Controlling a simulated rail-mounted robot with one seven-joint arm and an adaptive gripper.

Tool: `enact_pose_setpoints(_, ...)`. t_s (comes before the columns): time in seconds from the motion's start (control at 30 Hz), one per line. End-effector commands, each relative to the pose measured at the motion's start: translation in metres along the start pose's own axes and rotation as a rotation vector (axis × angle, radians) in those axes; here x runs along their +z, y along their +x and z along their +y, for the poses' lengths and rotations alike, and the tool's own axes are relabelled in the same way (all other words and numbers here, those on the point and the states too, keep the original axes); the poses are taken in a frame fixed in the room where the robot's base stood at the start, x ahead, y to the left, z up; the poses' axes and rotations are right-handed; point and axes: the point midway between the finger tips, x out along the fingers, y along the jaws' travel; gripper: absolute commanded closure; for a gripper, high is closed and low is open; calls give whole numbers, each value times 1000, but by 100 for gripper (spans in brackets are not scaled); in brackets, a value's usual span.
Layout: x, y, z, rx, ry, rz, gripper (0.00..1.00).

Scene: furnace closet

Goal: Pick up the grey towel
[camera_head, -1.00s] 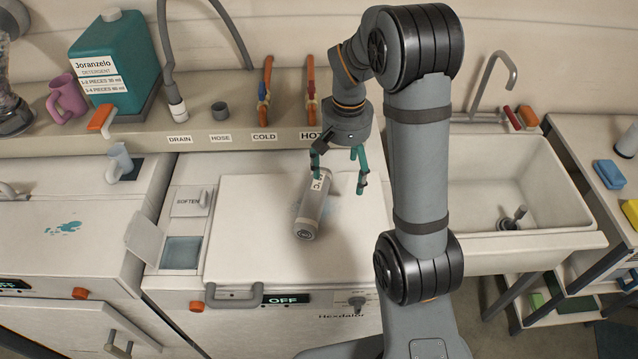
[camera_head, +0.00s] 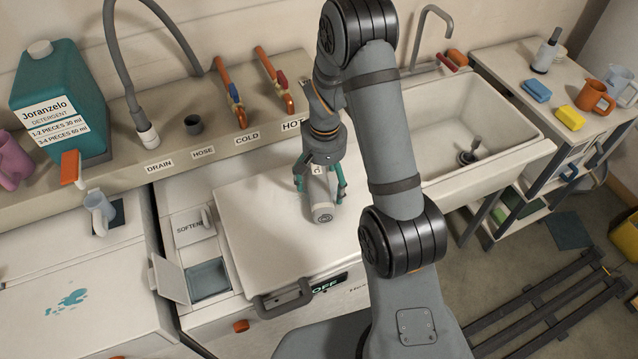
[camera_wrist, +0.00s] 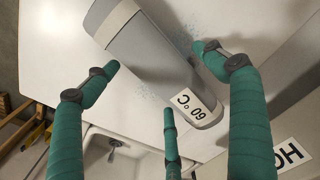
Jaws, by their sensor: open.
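The grey towel (camera_head: 322,213) appears as a rolled cylinder with a white label, lying on the white lid of the middle machine. In the wrist view the grey roll (camera_wrist: 150,60) fills the upper middle, and its label reads 60 °C. My gripper (camera_head: 320,188) has teal fingers, spread open. It is directly over the towel, with fingers on either side of the roll's label end. In the wrist view the open fingers (camera_wrist: 157,62) flank the roll, with a third finger below. I cannot tell whether any finger touches it. Part of the towel is hidden behind the gripper.
The machine lid (camera_head: 255,240) is otherwise mostly clear. Behind it, a ledge carries the COLD and HOT valves (camera_head: 274,78) and a drain hose (camera_head: 145,132). The sink (camera_head: 470,110) is to the right. An open softener flap (camera_head: 168,280) stands at the left.

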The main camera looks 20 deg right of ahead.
Motion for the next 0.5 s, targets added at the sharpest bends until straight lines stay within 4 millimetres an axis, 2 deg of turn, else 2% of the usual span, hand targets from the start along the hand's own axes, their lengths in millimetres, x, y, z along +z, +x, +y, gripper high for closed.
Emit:
enact_pose_setpoints(0.07,0,0,0,0,-1,0,16)
enact_pose_setpoints(0.5,0,0,0,0,-1,0,41)
